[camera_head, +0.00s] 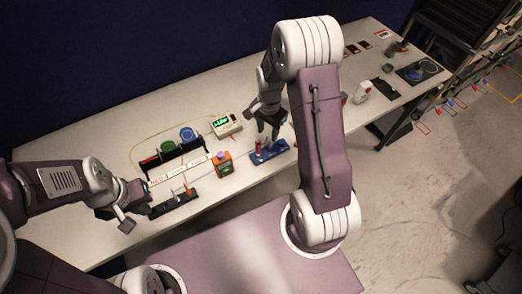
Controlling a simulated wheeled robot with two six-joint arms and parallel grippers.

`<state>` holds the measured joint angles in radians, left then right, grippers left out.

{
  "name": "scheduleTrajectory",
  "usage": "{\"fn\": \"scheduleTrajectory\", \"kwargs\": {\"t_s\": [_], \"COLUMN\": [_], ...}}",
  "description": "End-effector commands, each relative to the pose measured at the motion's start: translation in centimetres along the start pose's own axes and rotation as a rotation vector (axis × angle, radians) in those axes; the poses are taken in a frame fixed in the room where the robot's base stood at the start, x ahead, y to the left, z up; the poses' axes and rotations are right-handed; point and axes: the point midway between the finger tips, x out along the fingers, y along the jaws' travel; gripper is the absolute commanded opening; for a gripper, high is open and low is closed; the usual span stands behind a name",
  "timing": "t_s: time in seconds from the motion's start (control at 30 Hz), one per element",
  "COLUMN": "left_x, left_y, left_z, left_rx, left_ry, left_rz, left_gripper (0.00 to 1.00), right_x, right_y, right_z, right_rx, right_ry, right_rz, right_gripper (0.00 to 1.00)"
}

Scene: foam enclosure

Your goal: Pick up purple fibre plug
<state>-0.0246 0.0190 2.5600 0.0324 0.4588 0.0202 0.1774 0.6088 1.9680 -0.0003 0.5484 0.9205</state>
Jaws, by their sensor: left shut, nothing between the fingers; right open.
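I cannot make out a purple fibre plug for certain; small parts near the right gripper are too small or hidden. A blue holder (277,150) lies on the table, with a small red upright piece (258,146) at its left end. My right gripper (267,137) is open and points down just above this holder, close to the red piece. My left gripper (132,213) is shut and empty, beside the left end of a black rack (172,205) near the table's front edge.
An orange device (221,164) stands between the black rack and the blue holder. Behind are a meter with a green display (226,125) and a black holder with coloured spools (170,155). A white device (362,92) stands further right. The table's back left is clear.

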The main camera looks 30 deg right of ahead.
Motion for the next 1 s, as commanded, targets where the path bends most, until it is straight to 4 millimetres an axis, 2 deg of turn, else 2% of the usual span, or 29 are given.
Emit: {"fn": "scheduleTrajectory", "kwargs": {"t_s": [0.23,0.43,0.67,0.8,0.9,1.0], "left_x": [-0.6,-1.5,-2.0,-3.2,-3.3,-3.4], "left_y": [0.0,0.0,0.0,0.1,0.1,0.1], "left_z": [-0.1,-0.1,-0.2,-0.3,-0.3,-0.3], "left_rx": [0.000,0.000,0.000,0.000,0.000,0.000], "left_ry": [0.000,0.000,0.000,0.000,0.000,0.000], "left_rz": [0.000,0.000,0.000,0.000,0.000,0.000], "left_gripper": [0.00,0.00,0.00,0.00,0.00,0.00], "right_x": [0.6,3.4,4.6,6.8,8.5,9.2], "right_y": [0.8,0.7,0.6,0.2,0.1,0.1], "right_z": [-0.2,-0.1,-0.2,-0.2,-0.2,-0.2], "right_rx": [0.016,0.015,0.014,0.014,0.014,0.014], "right_ry": [-0.012,-0.012,-0.012,-0.013,-0.012,-0.010], "right_rz": [0.016,0.016,0.015,0.017,0.016,0.013], "right_gripper": [0.43,0.43,0.43,0.43,0.43,0.43]}}
